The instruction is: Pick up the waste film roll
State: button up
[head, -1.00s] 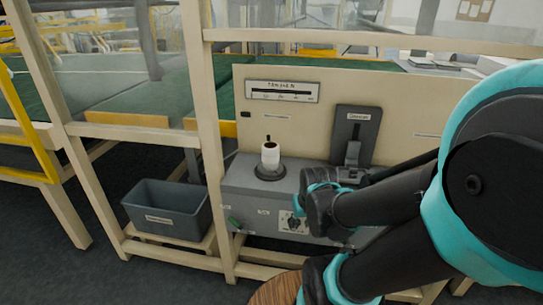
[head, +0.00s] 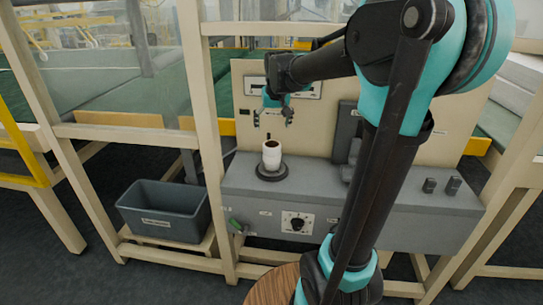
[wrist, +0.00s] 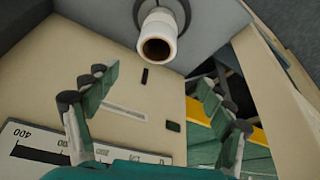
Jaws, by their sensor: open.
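The film roll (head: 271,154) is a small white cylinder with a brown core. It stands upright on a dark round base (head: 271,172) on top of the grey machine box. In the wrist view the roll (wrist: 158,40) shows at the top centre with its open core end facing the camera. My gripper (head: 273,118) hangs above the roll in the head view, with its fingers pointing down and clear of it. In the wrist view my gripper (wrist: 160,84) has its two fingers spread wide with nothing between them.
A grey bin (head: 165,212) stands on a low shelf at the left. Cream frame posts (head: 205,140) rise left of the machine box (head: 400,200). A beige back panel (head: 245,85) with a scale stands behind. My arm hides part of the panel and box.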

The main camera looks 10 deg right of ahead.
aim_at(271, 142)
jog(key=x, duration=1)
jog(key=shift+w+f, duration=0.1)
jog(key=shift+f, duration=0.15)
jog(key=shift+d+x, duration=0.15)
jog(key=shift+x, duration=1.3)
jog(key=shift+d+x, duration=0.2)
jog(key=shift+x, duration=1.25)
jog(key=shift+f, duration=0.1)
jog(key=shift+c, duration=0.5)
jog(key=c, duration=1.3)
